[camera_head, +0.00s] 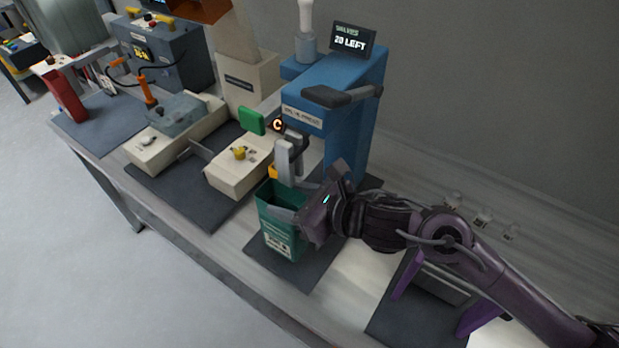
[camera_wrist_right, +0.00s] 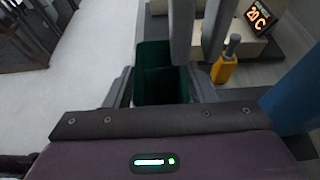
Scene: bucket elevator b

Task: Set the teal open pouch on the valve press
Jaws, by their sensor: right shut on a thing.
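The teal open pouch (camera_head: 281,222) is upright at the blue valve press (camera_head: 338,92), in front of its base and over the dark mat. Its open top faces up, just below and in front of the press's grey head (camera_head: 288,160). My right gripper (camera_head: 292,208) is shut on the pouch near its upper part, coming from the right. In the right wrist view the pouch's dark green opening (camera_wrist_right: 160,85) shows between the fingers, with grey press parts above it. I cannot tell whether the pouch's bottom touches the mat. My left gripper is not in view.
A cream machine (camera_head: 240,170) with a green pad stands left of the press. A red pouch (camera_head: 66,97) stands at the far left. A purple-sided stand (camera_head: 440,280) is at the right, under my right arm. A yellow part (camera_wrist_right: 224,68) shows beside the press head.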

